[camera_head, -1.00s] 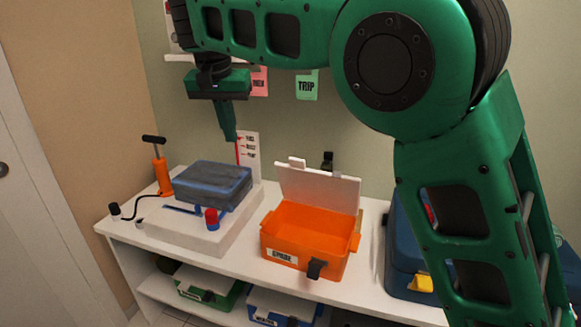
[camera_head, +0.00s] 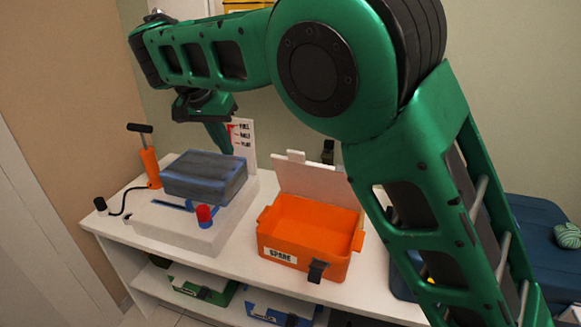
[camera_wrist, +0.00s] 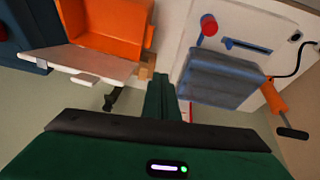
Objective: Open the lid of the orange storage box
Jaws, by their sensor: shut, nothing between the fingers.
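The orange storage box (camera_head: 310,228) stands on the white bench top, with a "SPARE" label and a dark latch (camera_head: 317,271) on its front. Its white lid (camera_head: 310,178) stands raised at the back edge, and the inside looks empty. In the wrist view the box (camera_wrist: 108,28) is at the upper left and its lid (camera_wrist: 85,66) sticks out below it. My gripper (camera_head: 222,140) is shut and empty, above and behind the gap between the box and the grey-blue block. It is apart from the lid. My gripper fingers (camera_wrist: 160,95) point away from the wrist camera.
A grey-blue block (camera_head: 204,175) sits on a white stand with a red knob (camera_head: 204,216), left of the box. An orange pump (camera_head: 150,166) stands at the far left. A blue case (camera_head: 535,250) is at the right. Green and blue boxes lie on the lower shelf.

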